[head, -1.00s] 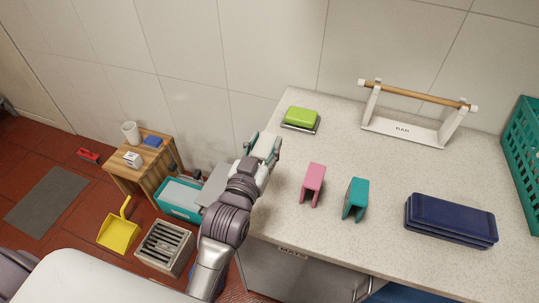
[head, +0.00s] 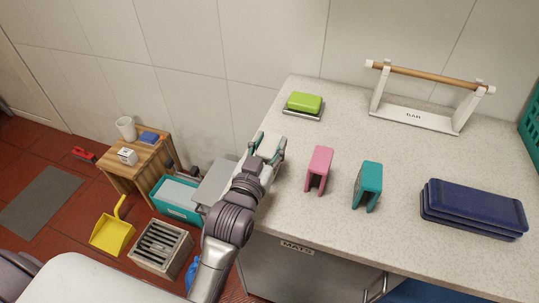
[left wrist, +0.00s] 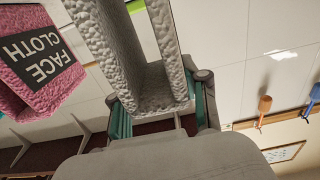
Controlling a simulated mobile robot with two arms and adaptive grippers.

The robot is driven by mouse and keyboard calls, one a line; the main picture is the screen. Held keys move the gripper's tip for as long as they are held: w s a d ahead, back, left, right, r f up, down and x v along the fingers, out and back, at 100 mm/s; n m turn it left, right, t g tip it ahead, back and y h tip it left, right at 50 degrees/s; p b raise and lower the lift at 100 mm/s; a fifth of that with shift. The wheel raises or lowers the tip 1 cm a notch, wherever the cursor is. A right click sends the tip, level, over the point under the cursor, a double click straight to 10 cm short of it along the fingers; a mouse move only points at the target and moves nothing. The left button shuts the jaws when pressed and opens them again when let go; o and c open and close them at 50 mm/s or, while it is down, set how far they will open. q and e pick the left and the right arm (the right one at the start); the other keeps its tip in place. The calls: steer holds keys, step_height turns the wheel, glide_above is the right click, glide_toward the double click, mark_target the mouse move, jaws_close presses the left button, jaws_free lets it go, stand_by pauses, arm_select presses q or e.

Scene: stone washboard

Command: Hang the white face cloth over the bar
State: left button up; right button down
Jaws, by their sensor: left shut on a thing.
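The white face cloth (left wrist: 160,85) is a folded, inverted-U piece held between the teal finger pads of my left gripper (left wrist: 163,108). In the head view, my left gripper (head: 268,147) is over the counter's left edge, with the cloth's pale top (head: 267,141) showing between the fingers; most of the cloth is hidden there. The wooden bar (head: 430,74) runs between two white uprights on a base marked BAR, at the counter's back right, well away from the gripper. The bar is bare. My right gripper is not in view.
A pink cloth (head: 319,165), labelled FACE CLOTH in the left wrist view (left wrist: 40,65), and a teal cloth (head: 368,183) stand right of the gripper. A navy folded stack (head: 474,207) lies front right. A green sponge (head: 304,101) sits at the back left. The counter before the bar is clear.

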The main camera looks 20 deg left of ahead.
arm_select(q)
steer(key=shift+f, duration=0.65)
steer(key=shift+w+r, duration=0.1)
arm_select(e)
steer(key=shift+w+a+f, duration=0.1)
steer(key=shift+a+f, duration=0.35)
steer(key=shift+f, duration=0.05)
arm_select(q)
steer(key=o, duration=1.1)
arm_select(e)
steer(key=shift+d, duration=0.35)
